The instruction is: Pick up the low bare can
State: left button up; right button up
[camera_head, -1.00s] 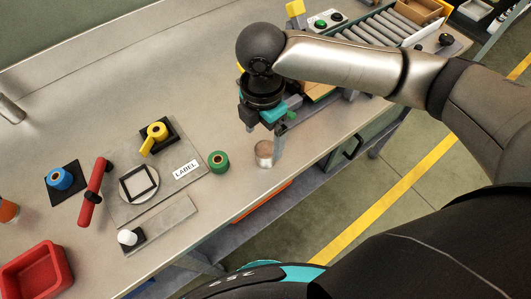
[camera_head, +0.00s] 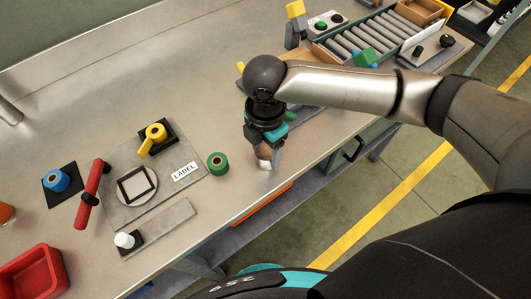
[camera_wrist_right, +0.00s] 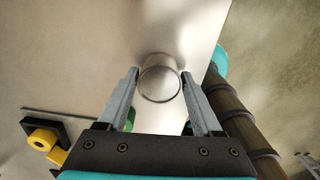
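The low bare can (camera_head: 264,164) stands upright near the front edge of the metal table, partly hidden by my right gripper in the head view. In the right wrist view the can (camera_wrist_right: 160,82) shows its round top between the two fingertips. My right gripper (camera_wrist_right: 158,80) is open, with one finger on each side of the can and small gaps visible. In the head view my right gripper (camera_head: 264,156) points down at the can. My left gripper is not in view.
A green tape roll (camera_head: 218,163) stands just left of the can. A board with a LABEL card (camera_head: 185,170), yellow tape (camera_head: 155,132) and a red-handled tool (camera_head: 91,190) lie further left. A roller conveyor (camera_head: 365,42) stands at the back right.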

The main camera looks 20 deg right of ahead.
grip_shut()
dwell(0.3)
